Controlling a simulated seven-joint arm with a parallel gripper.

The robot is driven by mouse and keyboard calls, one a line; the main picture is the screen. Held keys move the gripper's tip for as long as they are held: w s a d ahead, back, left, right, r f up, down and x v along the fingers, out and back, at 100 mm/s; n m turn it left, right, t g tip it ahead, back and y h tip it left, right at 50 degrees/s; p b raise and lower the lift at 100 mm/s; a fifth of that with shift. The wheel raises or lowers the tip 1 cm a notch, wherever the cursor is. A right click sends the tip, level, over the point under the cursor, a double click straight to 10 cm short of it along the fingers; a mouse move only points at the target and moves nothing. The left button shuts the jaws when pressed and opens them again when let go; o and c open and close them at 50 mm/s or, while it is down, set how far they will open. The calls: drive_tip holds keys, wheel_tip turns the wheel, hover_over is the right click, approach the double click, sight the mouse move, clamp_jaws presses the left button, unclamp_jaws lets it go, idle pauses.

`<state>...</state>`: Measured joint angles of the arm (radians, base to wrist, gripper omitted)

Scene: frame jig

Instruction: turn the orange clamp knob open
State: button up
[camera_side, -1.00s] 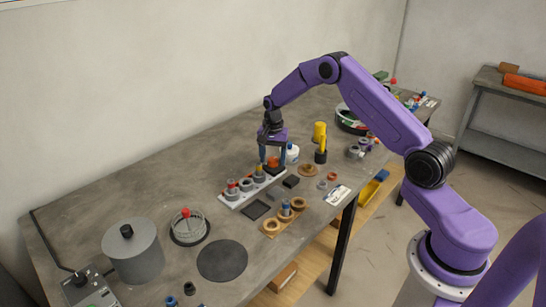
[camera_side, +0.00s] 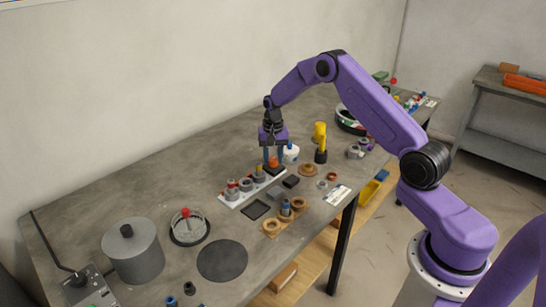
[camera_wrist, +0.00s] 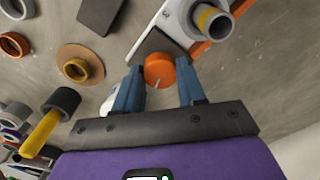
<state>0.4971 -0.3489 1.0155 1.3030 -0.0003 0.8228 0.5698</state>
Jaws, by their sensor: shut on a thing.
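The orange clamp knob (camera_wrist: 158,69) is a short round cap with a pale line on its side, set on a dark block. In the side view the knob (camera_side: 273,160) shows at the far end of the pale rail (camera_side: 236,202). My gripper (camera_wrist: 158,80) points down at the knob, with one blue finger on each side of it. My gripper (camera_side: 272,160) is shut on the knob. The exact finger contact is partly hidden in both views.
Grey ring-like parts (camera_side: 246,185) stand along the rail. A white container (camera_side: 291,153) stands close behind my gripper, with a yellow-handled tool (camera_side: 321,148) to its right. A dark block (camera_side: 291,181) lies just in front.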

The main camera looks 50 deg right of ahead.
sight(273, 159)
drive_tip(key=n, duration=1.4)
drive_tip(key=shift+d, duration=0.1)
idle(0.6)
drive_tip(key=o, duration=1.1)
drive_tip(key=shift+c, duration=0.2)
wheel_tip(273, 159, up, 18)
drive_tip(key=shift+f, duration=0.25)
